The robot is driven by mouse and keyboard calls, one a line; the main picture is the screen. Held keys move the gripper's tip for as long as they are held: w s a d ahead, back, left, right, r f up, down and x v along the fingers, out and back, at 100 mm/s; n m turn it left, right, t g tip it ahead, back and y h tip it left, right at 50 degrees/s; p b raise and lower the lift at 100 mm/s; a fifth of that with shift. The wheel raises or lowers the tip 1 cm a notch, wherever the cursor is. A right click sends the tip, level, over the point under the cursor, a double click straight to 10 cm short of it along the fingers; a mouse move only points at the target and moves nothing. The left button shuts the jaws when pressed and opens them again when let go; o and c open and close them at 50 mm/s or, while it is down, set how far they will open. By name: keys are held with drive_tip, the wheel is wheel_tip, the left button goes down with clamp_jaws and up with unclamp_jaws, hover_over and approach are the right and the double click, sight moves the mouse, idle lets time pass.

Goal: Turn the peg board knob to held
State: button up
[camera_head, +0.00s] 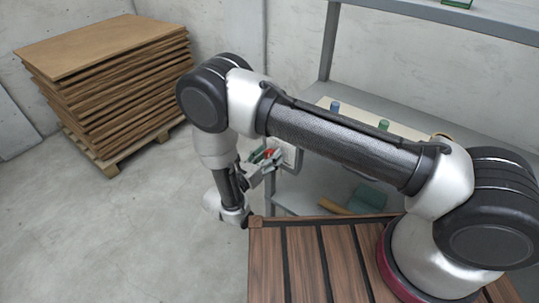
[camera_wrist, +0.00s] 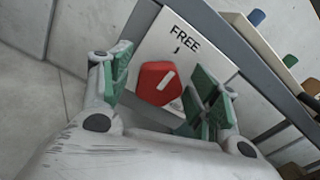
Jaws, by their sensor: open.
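The red knob (camera_wrist: 158,83) sits on a white panel (camera_wrist: 196,50) and has a white pointer line. The word FREE with a short tick is printed above it. In the wrist view, my gripper (camera_wrist: 162,90) is open, with one green-padded finger at each side of the knob. I cannot tell whether the pads touch it. In the head view, my gripper (camera_head: 264,160) is at the panel (camera_head: 290,155), and a bit of the red knob (camera_head: 269,152) shows between the fingers. Any other label on the panel is hidden.
The panel is at a grey metal shelf unit (camera_head: 329,45). A pale board with coloured pegs (camera_wrist: 258,18) lies behind it. A teal item (camera_head: 368,197) is on a lower shelf. A slatted wooden top (camera_head: 305,262) is in front. Stacked boards (camera_head: 100,75) stand left; the floor between is clear.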

drive_tip(key=shift+w+d, duration=0.25)
drive_tip(key=c, duration=1)
